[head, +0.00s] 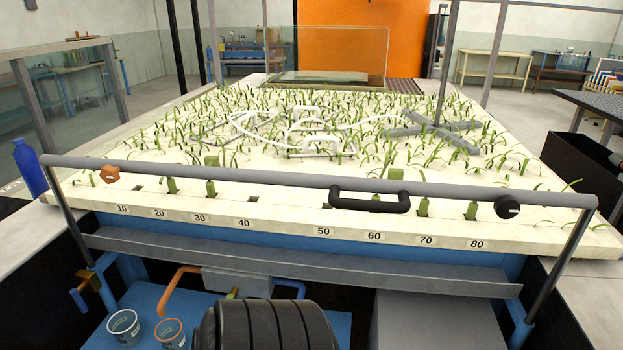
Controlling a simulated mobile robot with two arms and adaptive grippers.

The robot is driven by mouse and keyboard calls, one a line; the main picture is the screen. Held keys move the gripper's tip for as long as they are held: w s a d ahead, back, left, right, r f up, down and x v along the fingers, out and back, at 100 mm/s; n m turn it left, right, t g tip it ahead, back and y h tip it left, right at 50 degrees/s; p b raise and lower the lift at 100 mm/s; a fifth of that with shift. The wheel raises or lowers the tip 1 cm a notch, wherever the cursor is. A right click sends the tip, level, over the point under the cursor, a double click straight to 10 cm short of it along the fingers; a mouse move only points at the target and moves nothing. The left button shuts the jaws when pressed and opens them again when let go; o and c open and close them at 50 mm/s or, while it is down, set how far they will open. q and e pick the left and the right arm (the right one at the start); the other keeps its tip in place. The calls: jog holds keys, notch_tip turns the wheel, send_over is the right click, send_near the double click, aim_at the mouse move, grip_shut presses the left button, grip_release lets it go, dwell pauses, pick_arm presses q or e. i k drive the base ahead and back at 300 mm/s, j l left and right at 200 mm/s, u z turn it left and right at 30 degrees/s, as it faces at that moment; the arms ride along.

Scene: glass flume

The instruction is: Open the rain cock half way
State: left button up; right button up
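A brass cock (88,280) with a blue lever (78,300) sits low at the left, under the front of the planted bed. A second small yellowish fitting (233,293) shows in the lower middle, between an orange pipe (178,284) and a blue pipe (290,286). I cannot tell from any label which is the rain cock, nor how far either is open. Neither of my grippers is in view.
Two cups (123,327) stand on the blue shelf. A blue bottle (29,167) stands at left.

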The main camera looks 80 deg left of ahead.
aim_at(75, 293)
jog(key=u, duration=3.65)
jog(key=j+u, duration=0.2)
jog(key=u, duration=0.2)
